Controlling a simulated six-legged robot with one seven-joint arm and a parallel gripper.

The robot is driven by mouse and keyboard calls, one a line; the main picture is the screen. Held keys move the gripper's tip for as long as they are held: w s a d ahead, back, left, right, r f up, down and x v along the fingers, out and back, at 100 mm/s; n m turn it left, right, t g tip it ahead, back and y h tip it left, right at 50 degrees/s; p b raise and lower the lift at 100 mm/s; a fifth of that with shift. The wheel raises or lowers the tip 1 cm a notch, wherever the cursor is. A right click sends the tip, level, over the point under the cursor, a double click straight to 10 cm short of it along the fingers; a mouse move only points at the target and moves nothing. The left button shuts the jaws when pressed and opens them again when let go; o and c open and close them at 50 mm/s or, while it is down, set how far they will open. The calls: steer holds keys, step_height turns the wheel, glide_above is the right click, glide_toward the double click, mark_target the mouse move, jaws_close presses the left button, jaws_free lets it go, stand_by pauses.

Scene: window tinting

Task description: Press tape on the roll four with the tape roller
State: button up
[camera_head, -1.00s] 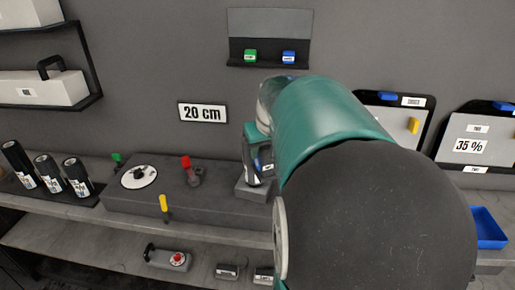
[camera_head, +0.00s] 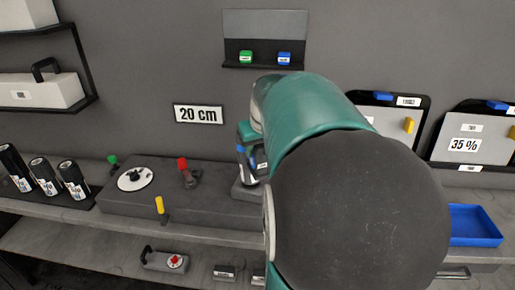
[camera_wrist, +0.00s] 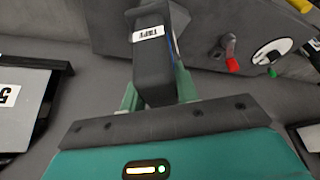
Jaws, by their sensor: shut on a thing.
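My gripper (camera_wrist: 158,92) has its two green fingers closed on a dark block-shaped tool with a white label that appears to read "TAPE", which I take for the tape roller (camera_wrist: 151,70). In the head view my gripper (camera_head: 250,150) is partly hidden by my arm, low at the dark stand (camera_head: 246,190) on the bench's right end. I cannot tell whether the tool touches the stand. Several black rolls with white labels are candidates for the rolls; three show, such as the rightmost roll (camera_head: 74,180), on the bench at far left. Their labels are too small to read.
A dark bench block (camera_head: 130,205) carries a white dial (camera_head: 136,178), a red-knobbed lever (camera_head: 186,172) and a yellow lever (camera_head: 161,208). A blue tray (camera_head: 475,238) lies at right. Sample boards (camera_head: 465,150) hang at right. My arm covers the middle right.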

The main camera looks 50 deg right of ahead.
stand_by(0.3)
steer(key=shift+s+a, duration=0.4)
steer(key=shift+s, duration=0.5)
steer(key=shift+s+a, duration=0.4)
steer(key=shift+s, duration=0.5)
steer(key=shift+s+a, duration=0.4)
steer(key=shift+s, duration=0.5)
